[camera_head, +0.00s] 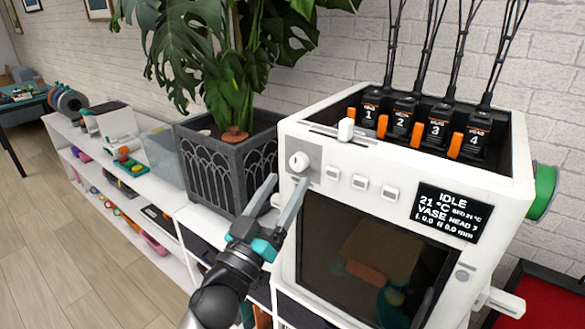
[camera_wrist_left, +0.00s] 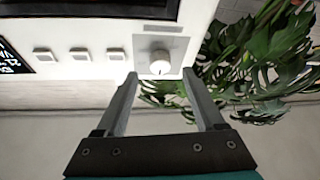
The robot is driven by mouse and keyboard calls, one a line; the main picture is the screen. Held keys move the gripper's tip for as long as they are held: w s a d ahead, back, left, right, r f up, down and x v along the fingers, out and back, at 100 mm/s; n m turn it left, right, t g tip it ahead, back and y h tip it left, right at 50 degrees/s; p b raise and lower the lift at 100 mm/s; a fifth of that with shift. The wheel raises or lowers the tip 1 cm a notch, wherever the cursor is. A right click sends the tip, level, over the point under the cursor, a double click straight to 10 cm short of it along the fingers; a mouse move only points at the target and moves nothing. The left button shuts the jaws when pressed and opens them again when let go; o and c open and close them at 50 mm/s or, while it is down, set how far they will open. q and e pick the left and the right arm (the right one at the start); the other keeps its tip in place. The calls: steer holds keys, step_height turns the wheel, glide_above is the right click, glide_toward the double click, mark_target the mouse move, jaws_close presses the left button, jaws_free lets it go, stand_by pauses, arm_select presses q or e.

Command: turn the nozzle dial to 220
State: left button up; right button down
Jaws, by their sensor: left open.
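The nozzle dial (camera_head: 299,162) is a round white knob on a grey square plate, at the upper left of the white printer's front. It also shows in the left wrist view (camera_wrist_left: 160,66), between and beyond the fingertips. Its setting marks are too small to read. My left gripper (camera_head: 288,181) is open and empty, just in front of and below the dial; its two grey fingers (camera_wrist_left: 159,76) point toward the plate. I cannot tell whether a fingertip touches the plate. The display (camera_head: 450,213) reads IDLE and 21 °C.
Square white buttons (camera_head: 360,183) sit right of the dial, and a white slider (camera_head: 346,129) is above. The dark door window (camera_head: 370,260) is below. A potted plant (camera_head: 225,165) stands close on the left. Numbered heads (camera_head: 437,128) fill the printer's top.

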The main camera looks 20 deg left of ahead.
mark_target(296, 167)
arm_select(q)
steer(key=shift+x, duration=1.9)
jaws_close()
